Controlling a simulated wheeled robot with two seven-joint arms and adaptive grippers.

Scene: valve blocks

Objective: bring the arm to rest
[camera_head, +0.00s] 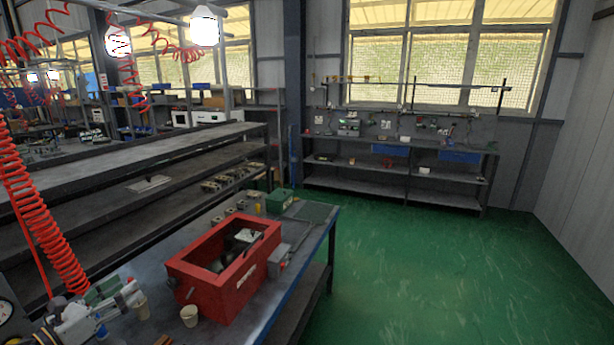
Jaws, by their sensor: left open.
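My left gripper (122,298) appears at the lower left, over the near end of the workbench (150,270). It is small and hard to separate from the grey and white parts around it. It is open and I see nothing held in it. It is left of the red box (225,270) and apart from it. My right gripper is not in view.
The red open-topped box holds dark and pale parts. Long shelves (130,165) run at left; a red coiled hose (40,220) hangs there. Green floor (430,270) at right is clear.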

